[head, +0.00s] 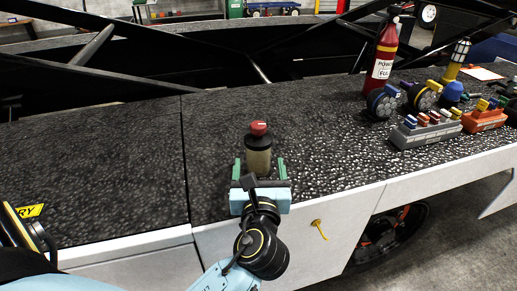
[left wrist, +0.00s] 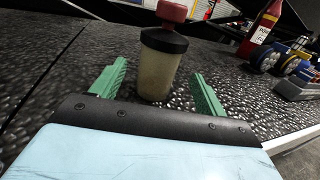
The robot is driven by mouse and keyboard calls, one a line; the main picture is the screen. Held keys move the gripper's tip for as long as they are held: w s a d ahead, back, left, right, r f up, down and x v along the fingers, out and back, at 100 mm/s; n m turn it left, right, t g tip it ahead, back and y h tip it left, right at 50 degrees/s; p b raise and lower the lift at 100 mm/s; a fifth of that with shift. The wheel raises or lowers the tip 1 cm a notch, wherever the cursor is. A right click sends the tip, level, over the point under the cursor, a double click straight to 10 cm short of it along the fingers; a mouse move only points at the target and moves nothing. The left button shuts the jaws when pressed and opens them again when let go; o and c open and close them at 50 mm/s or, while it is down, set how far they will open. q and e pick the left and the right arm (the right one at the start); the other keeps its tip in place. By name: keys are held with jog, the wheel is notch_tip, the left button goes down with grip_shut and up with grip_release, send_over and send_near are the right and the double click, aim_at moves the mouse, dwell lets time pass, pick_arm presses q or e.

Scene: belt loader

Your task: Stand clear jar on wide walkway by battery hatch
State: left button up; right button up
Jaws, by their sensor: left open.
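The clear jar (head: 258,157) has a cloudy beige body, a black collar and a red top. It stands upright on the dark textured walkway (head: 110,150). The jar also shows in the left wrist view (left wrist: 160,68), just beyond and between the fingertips. My left gripper (head: 259,169) is open, with one green finger on each side of the jar's near side. The fingers look apart from the jar. A yellow label ending in "RY" (head: 30,211) shows at the lower left, partly cut off. My right gripper is not in view.
A red fire extinguisher (head: 382,58), wheel-like blue-yellow items (head: 382,101), a grey tray (head: 425,133) and an orange tray (head: 485,119) crowd the right side. Black diagonal beams (head: 90,50) run behind. The walkway left of the jar is clear. A yellow latch (head: 319,228) is on the white side panel.

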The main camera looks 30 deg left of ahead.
pick_arm(q)
jog(key=v, duration=0.4)
jog(key=shift+s, duration=0.1)
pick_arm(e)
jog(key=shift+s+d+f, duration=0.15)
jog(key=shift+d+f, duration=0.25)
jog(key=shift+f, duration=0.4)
